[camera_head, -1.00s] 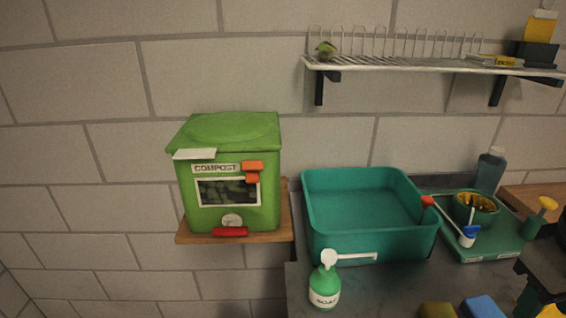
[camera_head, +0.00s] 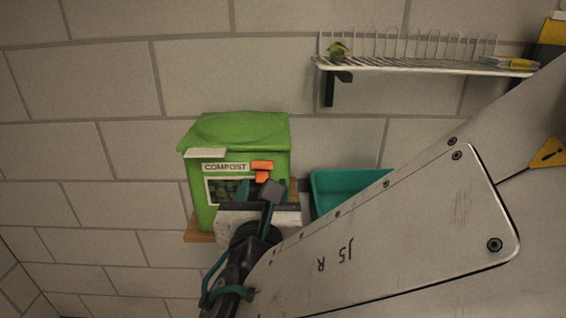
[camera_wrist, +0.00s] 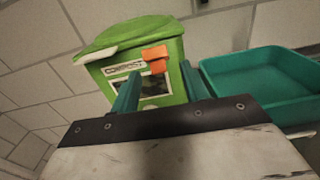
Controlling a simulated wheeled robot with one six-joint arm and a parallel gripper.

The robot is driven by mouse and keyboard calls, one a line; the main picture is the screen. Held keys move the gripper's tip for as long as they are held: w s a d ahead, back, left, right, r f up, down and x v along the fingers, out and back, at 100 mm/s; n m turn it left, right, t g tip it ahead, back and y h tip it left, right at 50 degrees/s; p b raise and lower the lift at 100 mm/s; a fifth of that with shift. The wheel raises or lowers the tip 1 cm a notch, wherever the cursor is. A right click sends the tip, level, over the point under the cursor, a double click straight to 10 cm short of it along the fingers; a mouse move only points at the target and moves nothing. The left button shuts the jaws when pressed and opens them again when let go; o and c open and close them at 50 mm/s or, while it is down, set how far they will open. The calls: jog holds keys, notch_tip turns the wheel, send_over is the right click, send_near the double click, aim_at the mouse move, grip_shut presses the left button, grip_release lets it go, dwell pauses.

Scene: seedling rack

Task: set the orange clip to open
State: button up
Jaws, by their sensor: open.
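The orange clip (camera_head: 262,170) is on the upper right front of the green compost bin (camera_head: 235,132), just right of the COMPOST label. It also shows in the wrist view (camera_wrist: 155,58), with one wide part above a narrower lower part. My gripper (camera_wrist: 160,90) is open and empty, its two teal fingers pointing toward the bin front, below and on both sides of the clip. In the head view my gripper (camera_head: 260,190) is in front of the bin's lower right, and hides part of its window and its lower front. I cannot tell the gap to the clip.
A teal tub (camera_wrist: 262,85) stands right of the bin, partly hidden by my arm in the head view. A white wire rack (camera_head: 420,66) is on the wall above. The bin rests on a wooden shelf (camera_head: 200,237). The wall left of the bin is bare.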

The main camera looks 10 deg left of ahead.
aim_at(262, 171)
jog(key=x, duration=0.7)
jog(key=shift+w+a, duration=0.2)
jog(key=shift+a, duration=0.2)
jog(key=shift+c, duration=0.3)
jog(key=c, duration=0.7)
